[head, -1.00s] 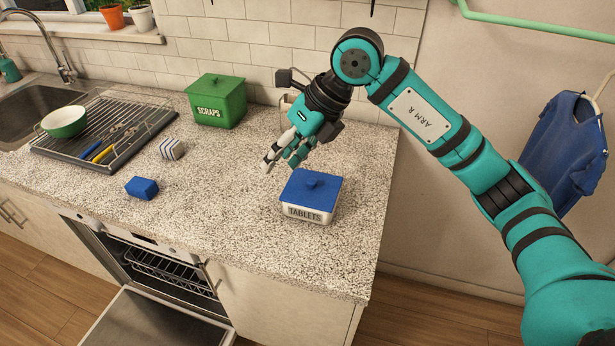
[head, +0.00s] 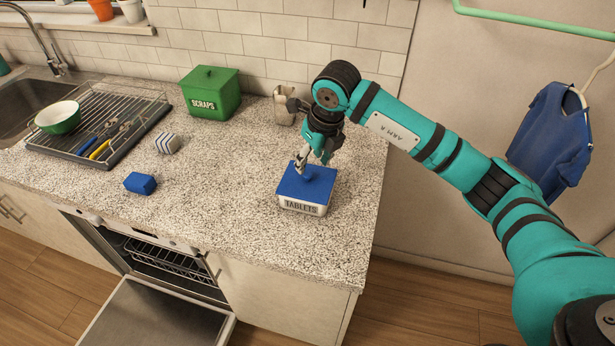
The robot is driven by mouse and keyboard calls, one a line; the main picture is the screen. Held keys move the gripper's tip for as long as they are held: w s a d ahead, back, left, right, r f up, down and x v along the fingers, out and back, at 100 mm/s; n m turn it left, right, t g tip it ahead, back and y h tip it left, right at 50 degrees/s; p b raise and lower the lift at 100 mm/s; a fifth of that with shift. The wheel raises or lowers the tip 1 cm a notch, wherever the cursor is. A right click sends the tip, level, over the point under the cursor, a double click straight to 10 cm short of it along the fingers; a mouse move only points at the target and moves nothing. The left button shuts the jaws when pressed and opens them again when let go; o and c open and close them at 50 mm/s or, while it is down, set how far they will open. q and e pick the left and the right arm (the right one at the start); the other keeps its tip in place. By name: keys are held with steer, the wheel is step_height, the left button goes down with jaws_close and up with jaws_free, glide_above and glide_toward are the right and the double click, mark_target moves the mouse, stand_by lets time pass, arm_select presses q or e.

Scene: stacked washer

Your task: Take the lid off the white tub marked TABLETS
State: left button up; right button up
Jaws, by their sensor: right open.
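The white tub marked TABLETS (head: 300,208) stands on the speckled counter near its right end. Its blue lid (head: 304,188) sits on top, with a small blue knob in the middle. My right gripper (head: 312,174) points down at the lid, its fingers open and at the knob. The fingers partly hide the knob, and I cannot tell whether they touch it. My left gripper is not in view.
A green SCRAPS bin (head: 210,93) and a pale jug (head: 285,104) stand at the back. A blue block (head: 140,183) and a striped block (head: 166,143) lie left. A drying rack (head: 98,125) holds a bowl (head: 57,117) and cutlery. The oven door (head: 155,318) hangs open below.

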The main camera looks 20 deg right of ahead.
mark_target(308, 174)
steer(key=shift+f+p, duration=0.3)
steer(key=p+x, duration=0.2)
steer(key=x, duration=0.1)
steer(key=shift+a+f, duration=0.1)
steer(key=shift+f, duration=0.2)
steer(key=shift+w+f, duration=0.2)
steer(key=shift+f, duration=0.35)
jaws_close()
